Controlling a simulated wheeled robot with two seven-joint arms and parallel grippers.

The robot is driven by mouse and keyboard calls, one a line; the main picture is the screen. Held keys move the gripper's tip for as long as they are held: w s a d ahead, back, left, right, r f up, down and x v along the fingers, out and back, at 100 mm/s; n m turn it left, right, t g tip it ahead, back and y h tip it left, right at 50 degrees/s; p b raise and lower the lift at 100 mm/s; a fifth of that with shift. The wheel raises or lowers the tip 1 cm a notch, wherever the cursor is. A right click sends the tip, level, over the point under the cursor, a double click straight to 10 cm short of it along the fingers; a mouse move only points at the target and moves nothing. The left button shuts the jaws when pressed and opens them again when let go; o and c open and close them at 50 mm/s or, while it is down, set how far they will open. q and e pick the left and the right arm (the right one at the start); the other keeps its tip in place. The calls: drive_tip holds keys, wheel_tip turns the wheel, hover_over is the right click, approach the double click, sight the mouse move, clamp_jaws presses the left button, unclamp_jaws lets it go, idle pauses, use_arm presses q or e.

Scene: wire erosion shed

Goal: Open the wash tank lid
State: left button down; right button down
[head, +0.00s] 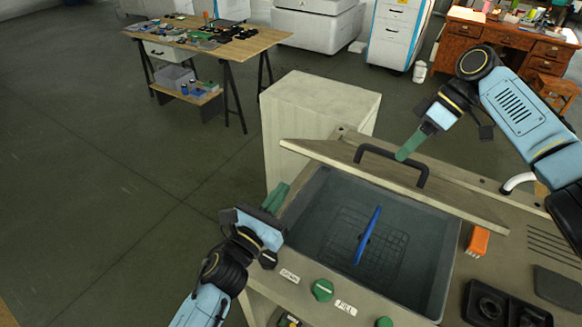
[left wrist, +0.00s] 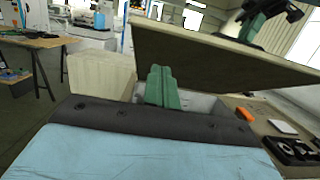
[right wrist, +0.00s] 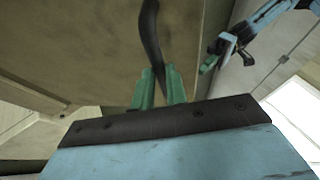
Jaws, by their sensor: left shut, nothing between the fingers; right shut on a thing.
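The wash tank lid (head: 330,153) is a flat beige panel, raised and tilted over the back part of the open tank (head: 450,262). Its black bar handle (head: 377,153) stands on its upper face. My right gripper (head: 404,152) is shut on the handle, which also shows between the green fingers in the right wrist view (right wrist: 150,40). My left gripper (head: 275,198) is shut and empty at the tank's left rim; its fingers (left wrist: 159,86) point toward the lid's underside in the left wrist view.
Green knobs (head: 322,290) sit on the tank's front panel. A beige cabinet (head: 315,110) stands behind left. Floor at left is clear.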

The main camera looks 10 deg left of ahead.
sight(302, 147)
drive_tip(key=shift+w+d+f, duration=0.15)
drive_tip(key=shift+d+f, duration=0.15)
drive_tip(key=shift+f, duration=0.05)
use_arm(q)
drive_tip(key=w+d+r, duration=0.1)
drive_tip(key=w+r, duration=0.2)
drive_tip(key=w, duration=0.1)
drive_tip(key=shift+w+d+r, duration=0.25)
drive_tip(key=shift+w+r, duration=0.1)
drive_tip(key=shift+w+d+r, duration=0.15)
drive_tip(key=shift+w+r, duration=0.3)
drive_tip(key=shift+r, duration=0.4)
drive_tip(key=shift+w+d+r, duration=0.1)
drive_tip(key=shift+w+r, duration=0.2)
drive_tip(key=shift+r, duration=0.3)
use_arm(e)
drive_tip(key=shift+a+f, duration=0.1)
drive_tip(key=shift+a, duration=0.05)
drive_tip(key=c, duration=1.9)
unclamp_jaws()
use_arm(q)
drive_tip(key=shift+w+f, duration=0.3)
use_arm(e)
drive_tip(key=o, duration=0.5)
drive_tip(key=shift+w, duration=0.25)
